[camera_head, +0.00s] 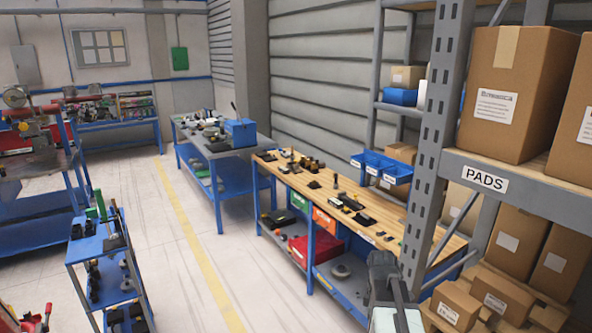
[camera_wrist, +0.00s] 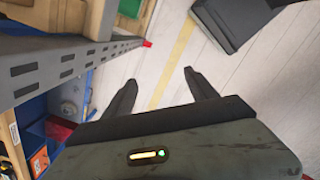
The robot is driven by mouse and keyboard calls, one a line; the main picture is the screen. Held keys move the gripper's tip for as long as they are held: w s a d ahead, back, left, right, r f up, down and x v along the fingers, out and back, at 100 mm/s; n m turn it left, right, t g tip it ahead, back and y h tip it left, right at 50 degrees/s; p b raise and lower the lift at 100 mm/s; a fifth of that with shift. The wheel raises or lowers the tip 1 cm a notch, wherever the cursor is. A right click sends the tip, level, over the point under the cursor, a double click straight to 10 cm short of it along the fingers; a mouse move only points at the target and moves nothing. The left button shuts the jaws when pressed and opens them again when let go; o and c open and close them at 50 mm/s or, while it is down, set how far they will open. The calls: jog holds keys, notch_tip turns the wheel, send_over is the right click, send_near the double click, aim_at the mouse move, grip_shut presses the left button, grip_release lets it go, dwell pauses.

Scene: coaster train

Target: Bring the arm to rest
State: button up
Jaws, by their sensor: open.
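My gripper (camera_wrist: 160,86) shows in the wrist view with its two dark fingers spread apart. Nothing is between them; only the pale floor and a yellow floor line show beyond. In the head view, part of my arm (camera_head: 392,302) rises at the bottom edge, right of centre, in front of the wooden workbench (camera_head: 437,232) and the shelf rack. I cannot make out the fingers in that view.
A grey rack upright (camera_head: 432,140) stands close by on the right, with cardboard boxes (camera_head: 511,90) on its shelves; the rack (camera_wrist: 60,68) also shows left of the fingers. A blue cart (camera_head: 92,248) stands at lower left. The floor (camera_head: 185,255) between is clear.

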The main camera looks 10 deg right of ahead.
jog(key=s+a+f+m+b, duration=0.1)
jog(key=a+m, duration=0.4)
jog(key=a, duration=0.5)
jog(key=s+a+f+m+b, duration=0.1)
jog(key=a+f+m, duration=0.1)
jog(key=a+m, duration=0.4)
jog(key=a, duration=0.4)
jog(key=shift+f+y, duration=0.3)
jog(key=shift+y, duration=0.1)
